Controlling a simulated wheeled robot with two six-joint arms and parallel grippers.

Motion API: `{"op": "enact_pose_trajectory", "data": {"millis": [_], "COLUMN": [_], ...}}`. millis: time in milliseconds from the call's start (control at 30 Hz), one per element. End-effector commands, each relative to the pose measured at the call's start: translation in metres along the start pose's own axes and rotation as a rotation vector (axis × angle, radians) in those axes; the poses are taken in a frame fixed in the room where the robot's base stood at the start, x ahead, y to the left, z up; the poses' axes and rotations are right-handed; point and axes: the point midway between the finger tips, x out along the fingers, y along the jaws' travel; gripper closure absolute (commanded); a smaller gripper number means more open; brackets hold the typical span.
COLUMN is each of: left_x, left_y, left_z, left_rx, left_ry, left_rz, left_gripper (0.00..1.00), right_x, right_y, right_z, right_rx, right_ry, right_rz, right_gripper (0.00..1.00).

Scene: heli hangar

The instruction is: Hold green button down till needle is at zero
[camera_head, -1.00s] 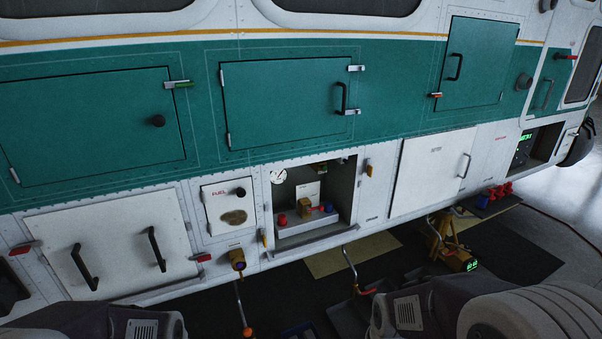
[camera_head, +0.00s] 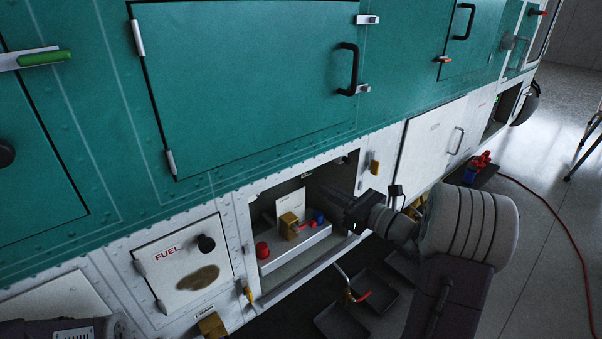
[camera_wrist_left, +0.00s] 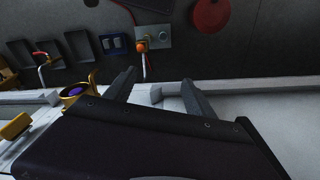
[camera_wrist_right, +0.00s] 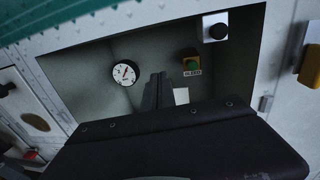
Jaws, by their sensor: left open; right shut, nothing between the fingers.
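The green button (camera_wrist_right: 192,65) sits on a yellow housing above a small label at the back of an open bay, in the right wrist view. The round white gauge (camera_wrist_right: 125,73) is to its left; its needle reading is too small to tell. My right gripper (camera_wrist_right: 159,78) is shut and empty, pointing into the bay, below and left of the button and apart from it. In the head view the right gripper (camera_head: 342,205) is at the bay's right side; button and gauge do not show there. My left gripper (camera_wrist_left: 160,84) is open and empty, low beside the hull.
The bay holds a shelf (camera_head: 303,243) with a red knob (camera_head: 262,250), a brass block (camera_head: 289,225) and a blue fitting (camera_head: 318,217). A fuel panel (camera_head: 185,265) is left of it. Dark trays (camera_head: 342,320) lie on the floor below. A black knob (camera_wrist_right: 216,29) is near the button.

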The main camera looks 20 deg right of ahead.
Motion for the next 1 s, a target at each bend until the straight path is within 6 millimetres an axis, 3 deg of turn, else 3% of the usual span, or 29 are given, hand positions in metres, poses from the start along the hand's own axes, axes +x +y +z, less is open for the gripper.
{"op": "enact_pose_trajectory", "data": {"millis": [100, 200, 567, 767, 1000], "left_x": [0.01, 0.012, 0.011, 0.009, 0.003], "left_y": [0.0, 0.0, 0.0, 0.0, 0.0], "left_z": [0.001, 0.002, 0.001, 0.001, 0.0], "left_rx": [0.0, 0.0, 0.0, 0.0, 0.0], "left_ry": [0.0, -0.001, 0.0, 0.0, 0.0], "left_rz": [0.0, 0.0, 0.0, 0.0, 0.0], "left_gripper": [0.36, 0.36, 0.36, 0.36, 0.36], "right_x": [-0.027, -0.041, -0.044, -0.02, 0.033], "right_y": [-0.032, -0.045, -0.048, -0.05, -0.057], "right_z": [-0.022, -0.027, -0.027, -0.026, -0.028], "right_rx": [0.023, 0.03, 0.028, 0.028, 0.028], "right_ry": [0.013, 0.017, 0.019, 0.019, 0.02], "right_rz": [-0.091, -0.132, -0.144, -0.138, -0.137], "right_gripper": [1.0, 1.0, 1.0, 1.0, 1.0]}}
